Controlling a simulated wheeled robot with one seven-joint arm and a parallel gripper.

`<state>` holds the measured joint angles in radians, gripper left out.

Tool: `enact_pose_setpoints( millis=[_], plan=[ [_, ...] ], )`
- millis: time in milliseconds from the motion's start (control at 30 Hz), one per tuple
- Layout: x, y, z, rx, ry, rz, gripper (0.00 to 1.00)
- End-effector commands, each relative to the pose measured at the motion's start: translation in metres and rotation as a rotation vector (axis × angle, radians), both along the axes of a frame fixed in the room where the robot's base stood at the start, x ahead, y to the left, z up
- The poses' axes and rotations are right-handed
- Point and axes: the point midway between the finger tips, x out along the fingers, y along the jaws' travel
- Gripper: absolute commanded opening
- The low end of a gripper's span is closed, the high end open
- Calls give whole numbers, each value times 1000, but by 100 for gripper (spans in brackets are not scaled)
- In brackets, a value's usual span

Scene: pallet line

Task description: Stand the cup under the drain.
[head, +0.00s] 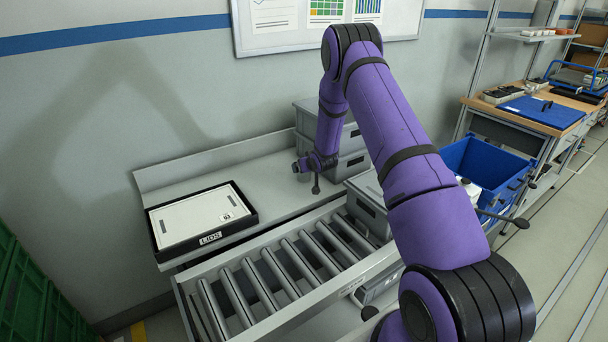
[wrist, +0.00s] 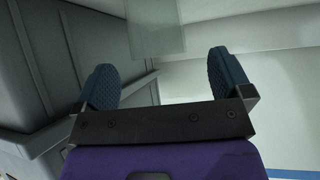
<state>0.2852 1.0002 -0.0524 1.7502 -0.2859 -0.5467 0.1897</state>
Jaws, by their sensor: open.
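My gripper (wrist: 165,78) is open, its two blue ribbed fingers wide apart in the wrist view. A clear, see-through shape, which looks like the cup (wrist: 156,28), shows at the top of that view, beyond and between the fingertips. Nothing is gripped. In the head view my gripper (head: 303,165) is above the grey bench, close to the stacked grey boxes; the cup is not clear there. I cannot make out the drain for certain in either view.
Grey lidded boxes (head: 352,168) stand behind and right of my gripper. A black tray marked LIDS (head: 210,240) lies on the bench at left. A roller conveyor (head: 265,285) runs in front. A blue crate (head: 482,160) stands at right, with a white container (head: 472,190) beside it.

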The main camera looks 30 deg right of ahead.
Motion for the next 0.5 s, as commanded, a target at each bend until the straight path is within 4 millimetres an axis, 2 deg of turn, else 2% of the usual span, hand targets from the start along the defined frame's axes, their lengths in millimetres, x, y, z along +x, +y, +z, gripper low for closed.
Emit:
enact_pose_setpoints(
  millis=[500],
  plan=[
    [42,-10,-30,-1,1,1,97]
  ],
)
